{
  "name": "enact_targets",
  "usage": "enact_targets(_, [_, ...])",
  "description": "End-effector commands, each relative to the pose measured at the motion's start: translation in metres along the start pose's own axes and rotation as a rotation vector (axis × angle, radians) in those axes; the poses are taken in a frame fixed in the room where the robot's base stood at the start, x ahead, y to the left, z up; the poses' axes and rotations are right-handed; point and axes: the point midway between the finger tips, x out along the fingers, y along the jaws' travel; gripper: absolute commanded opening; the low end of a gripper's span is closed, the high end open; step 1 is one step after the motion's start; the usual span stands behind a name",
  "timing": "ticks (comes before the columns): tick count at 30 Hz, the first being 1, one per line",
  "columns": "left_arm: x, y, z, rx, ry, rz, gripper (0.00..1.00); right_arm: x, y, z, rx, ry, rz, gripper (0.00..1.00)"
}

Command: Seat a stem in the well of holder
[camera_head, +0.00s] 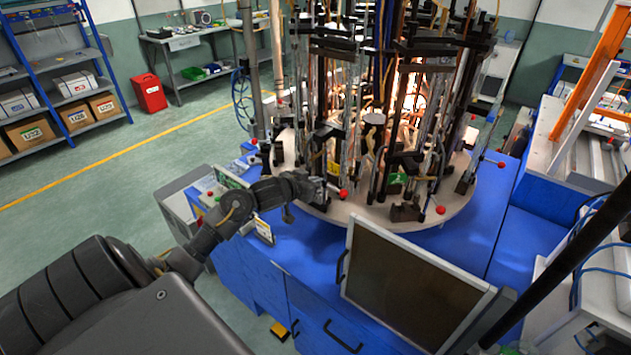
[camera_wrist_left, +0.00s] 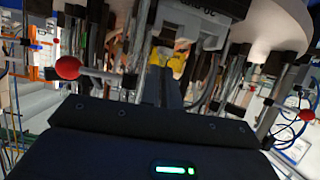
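My left arm comes in from the left in the head view, and its gripper (camera_head: 318,188) is at the front left edge of the round platform (camera_head: 400,218), among the black clamp holders (camera_head: 405,210). In the left wrist view the gripper body fills the bottom and its dark fingers (camera_wrist_left: 172,88) point in among metal rods. Thin upright rods and tubes (camera_head: 345,120) crowd the platform; I cannot tell which is the stem. The holder's well is not distinguishable. My right gripper is not in view.
A red-knobbed lever (camera_head: 344,194) is close beside the left gripper; it seems also to show in the wrist view (camera_wrist_left: 68,68). A dark monitor (camera_head: 410,285) stands in front of the platform on the blue cabinet (camera_head: 290,265). Glowing burners (camera_head: 412,95) are behind. Open floor lies left.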

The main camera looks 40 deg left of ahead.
Motion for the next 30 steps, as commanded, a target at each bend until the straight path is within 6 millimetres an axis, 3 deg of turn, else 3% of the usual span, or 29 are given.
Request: enact_targets(30, [-0.0001, 0.0001, 0.0007, 0.013, 0.0, -0.005, 0.0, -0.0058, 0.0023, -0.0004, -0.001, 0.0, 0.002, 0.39])
